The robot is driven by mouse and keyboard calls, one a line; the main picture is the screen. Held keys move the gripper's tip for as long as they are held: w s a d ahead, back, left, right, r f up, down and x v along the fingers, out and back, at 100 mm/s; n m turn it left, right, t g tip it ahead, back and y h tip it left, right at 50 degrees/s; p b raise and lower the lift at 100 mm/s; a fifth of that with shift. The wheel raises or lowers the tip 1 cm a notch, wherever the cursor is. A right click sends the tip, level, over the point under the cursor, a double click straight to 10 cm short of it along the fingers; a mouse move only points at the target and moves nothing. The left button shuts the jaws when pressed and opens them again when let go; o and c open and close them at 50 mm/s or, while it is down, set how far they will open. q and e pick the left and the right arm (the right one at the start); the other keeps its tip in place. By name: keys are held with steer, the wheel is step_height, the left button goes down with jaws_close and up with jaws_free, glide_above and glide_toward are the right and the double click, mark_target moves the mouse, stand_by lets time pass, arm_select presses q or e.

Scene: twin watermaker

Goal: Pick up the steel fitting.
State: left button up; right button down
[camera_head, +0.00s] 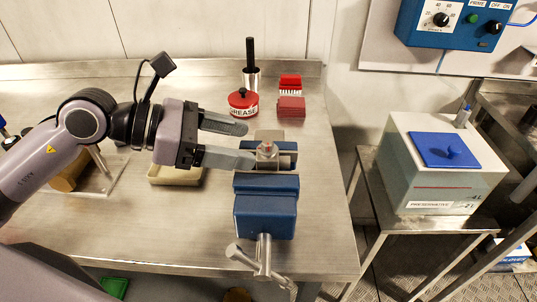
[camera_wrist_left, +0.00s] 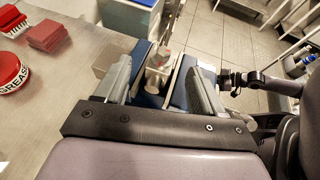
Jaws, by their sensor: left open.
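The steel fitting (camera_head: 267,149) is a small metal piece with a red mark on top, at the jaws of the blue bench vise (camera_head: 266,214). In the left wrist view the fitting (camera_wrist_left: 158,68) stands between the vise jaws, its lower part hidden. My left gripper (camera_head: 245,144) is open and reaches in from the left, its two fingertips just short of the fitting in the picture. In the left wrist view my left gripper's fingers (camera_wrist_left: 160,78) lie on either side of the vise and fitting. I see no contact with the fitting. My right gripper is out of view.
Behind the vise stand a red grease tin (camera_head: 243,104), a dark-handled tool in a metal cup (camera_head: 251,78), a red-and-white brush (camera_head: 290,84) and a red block (camera_head: 291,107). A shallow beige tray (camera_head: 176,176) lies under my left gripper. The vise handle (camera_head: 263,258) overhangs the front edge.

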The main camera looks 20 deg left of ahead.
mark_target(262, 146)
arm_select(q)
steer(key=x, duration=0.1)
steer(key=p+x, duration=0.1)
steer(key=x, duration=0.1)
steer(key=p+x, duration=0.1)
steer(key=shift+d+r, duration=0.3)
steer(key=shift+d, duration=0.2)
steer(key=shift+w+d+f, duration=0.15)
steer(key=shift+d+f, duration=0.1)
jaws_close()
